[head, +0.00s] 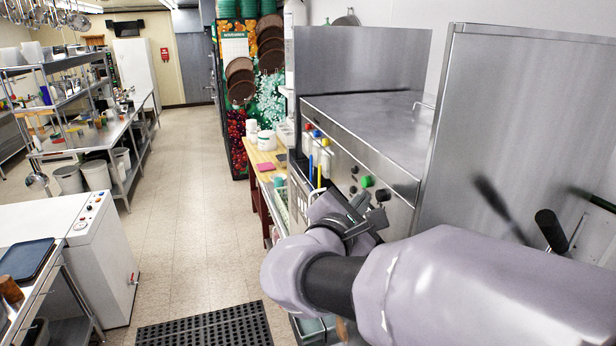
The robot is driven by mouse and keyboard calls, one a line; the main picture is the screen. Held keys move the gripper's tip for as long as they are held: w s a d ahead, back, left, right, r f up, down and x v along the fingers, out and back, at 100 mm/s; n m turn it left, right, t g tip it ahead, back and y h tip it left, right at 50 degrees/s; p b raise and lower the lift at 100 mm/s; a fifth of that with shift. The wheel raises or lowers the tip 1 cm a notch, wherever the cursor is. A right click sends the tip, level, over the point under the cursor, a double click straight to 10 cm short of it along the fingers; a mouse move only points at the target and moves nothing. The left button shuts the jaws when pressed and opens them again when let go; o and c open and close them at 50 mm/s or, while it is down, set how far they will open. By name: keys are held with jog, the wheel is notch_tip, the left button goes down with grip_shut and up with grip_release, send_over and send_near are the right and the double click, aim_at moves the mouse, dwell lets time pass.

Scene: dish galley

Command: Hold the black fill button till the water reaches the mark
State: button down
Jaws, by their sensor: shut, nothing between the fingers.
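On the steel front panel of the counter unit (345,155), a green button (366,181) sits among several small black knobs or buttons. One black button (382,195) is at the right of this group. I cannot tell which black one is the fill button. My gripper (362,205) is shut and empty, close in front of the panel just below the buttons. I cannot tell whether it touches any of them. No water or fill mark can be made out; my arm hides the lower part of the unit.
A tall steel panel (520,120) with a black handle (551,231) stands close at the right. A wooden side table (262,158) with white tubs is beyond the unit. A white machine (95,245) stands at the left. The tiled aisle (190,190) is clear, with a black mat (205,328) in front.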

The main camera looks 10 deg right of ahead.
jog(key=shift+d+b, duration=0.45)
jog(key=shift+w+d+b, duration=0.15)
jog(key=shift+d+b, duration=0.2)
jog(key=shift+d, duration=0.05)
dwell(3.2)
jog(key=shift+a, duration=0.1)
dwell(0.4)
jog(key=shift+a, duration=0.75)
jog(key=shift+s+a, duration=0.2)
jog(key=shift+a, duration=0.6)
jog(key=shift+s+a, duration=0.25)
jog(key=shift+a, duration=0.6)
jog(key=shift+s+a, duration=0.2)
jog(key=shift+a, duration=0.6)
